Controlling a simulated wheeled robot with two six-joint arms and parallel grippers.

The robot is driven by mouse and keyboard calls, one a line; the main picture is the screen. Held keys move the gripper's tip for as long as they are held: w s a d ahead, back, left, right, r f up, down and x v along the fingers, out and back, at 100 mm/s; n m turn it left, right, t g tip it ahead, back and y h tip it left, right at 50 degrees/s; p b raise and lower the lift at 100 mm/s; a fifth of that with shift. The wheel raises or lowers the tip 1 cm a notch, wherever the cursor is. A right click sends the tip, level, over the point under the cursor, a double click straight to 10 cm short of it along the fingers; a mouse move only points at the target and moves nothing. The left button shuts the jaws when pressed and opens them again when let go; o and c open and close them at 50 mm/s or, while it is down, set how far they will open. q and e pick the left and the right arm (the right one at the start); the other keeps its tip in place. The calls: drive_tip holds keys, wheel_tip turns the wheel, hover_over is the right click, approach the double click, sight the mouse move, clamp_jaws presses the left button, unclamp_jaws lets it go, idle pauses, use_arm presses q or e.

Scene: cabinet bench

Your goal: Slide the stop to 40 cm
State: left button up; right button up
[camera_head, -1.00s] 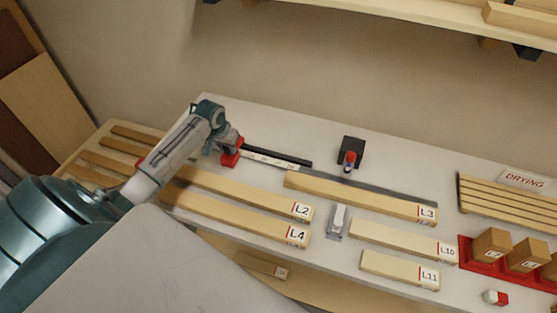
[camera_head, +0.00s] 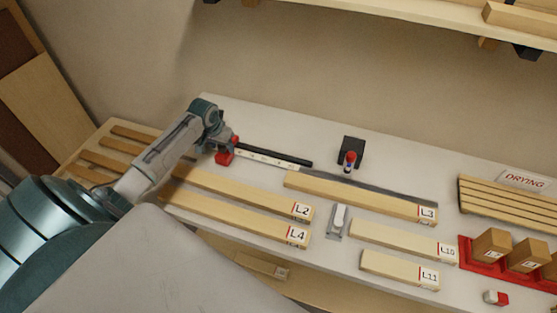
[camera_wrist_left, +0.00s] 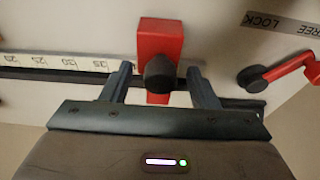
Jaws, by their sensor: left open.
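The red stop (camera_head: 224,157) sits at the left end of the scale rail (camera_head: 275,157) at the back of the bench. In the left wrist view the red stop (camera_wrist_left: 160,38) has a dark round knob (camera_wrist_left: 160,73). My left gripper (camera_wrist_left: 160,70) is open, with one finger on each side of the knob and visible gaps. The scale strip (camera_wrist_left: 60,63) shows numbers up to about 35 left of the stop; the mark under the stop is hidden. In the head view my left gripper (camera_head: 222,143) is over the stop. My right gripper is out of view.
A red lever (camera_wrist_left: 275,75) lies right of the stop, near a LOCK/FREE label (camera_wrist_left: 275,22). Long boards L2 (camera_head: 240,190), L4 (camera_head: 230,215) and L3 (camera_head: 355,195) lie in front of the rail. A dark block with a red-topped part (camera_head: 350,155) stands beyond the rail's right end.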

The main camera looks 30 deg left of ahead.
use_arm(q)
drive_tip(key=shift+r, duration=4.55)
